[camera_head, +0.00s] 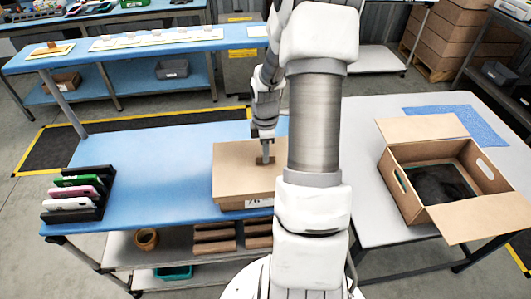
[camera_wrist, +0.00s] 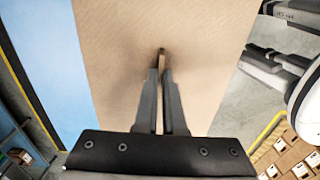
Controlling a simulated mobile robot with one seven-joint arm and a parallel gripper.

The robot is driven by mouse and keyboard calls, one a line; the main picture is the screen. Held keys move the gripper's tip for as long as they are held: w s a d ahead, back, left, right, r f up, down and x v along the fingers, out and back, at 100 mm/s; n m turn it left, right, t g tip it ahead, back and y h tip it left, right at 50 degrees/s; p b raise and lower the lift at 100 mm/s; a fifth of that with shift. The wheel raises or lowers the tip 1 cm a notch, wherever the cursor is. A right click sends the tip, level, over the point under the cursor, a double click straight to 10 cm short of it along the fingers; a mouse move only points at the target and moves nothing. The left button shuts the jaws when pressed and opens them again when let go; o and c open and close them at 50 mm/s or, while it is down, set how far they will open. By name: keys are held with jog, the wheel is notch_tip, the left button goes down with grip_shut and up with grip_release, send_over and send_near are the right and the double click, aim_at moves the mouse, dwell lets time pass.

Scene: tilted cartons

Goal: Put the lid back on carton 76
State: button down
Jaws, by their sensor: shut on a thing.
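A brown carton (camera_head: 232,203) with a label reading about "76" stands on the blue table, its right side hidden behind my arm. A flat brown cardboard lid (camera_head: 234,160) covers its top; whether it is fully seated or slightly raised I cannot tell. My gripper (camera_head: 265,160) points down at the lid's middle. In the wrist view the lid (camera_wrist: 120,60) fills the centre, and my gripper (camera_wrist: 162,58) is shut on a small dark grip on it. The grip is mostly hidden between the fingertips.
A black rack (camera_head: 95,183) with several coloured phone-like items stands at the table's left end. An open carton (camera_head: 400,185) with dark contents and spread flaps sits on the grey table (camera_head: 375,225) at right, near a blue mat (camera_head: 465,122).

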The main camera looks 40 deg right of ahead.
jog(key=c, duration=0.9)
grip_release()
notch_tip(320, 180, up, 24)
jog(key=p, duration=0.7)
jog(key=shift+r, duration=0.2)
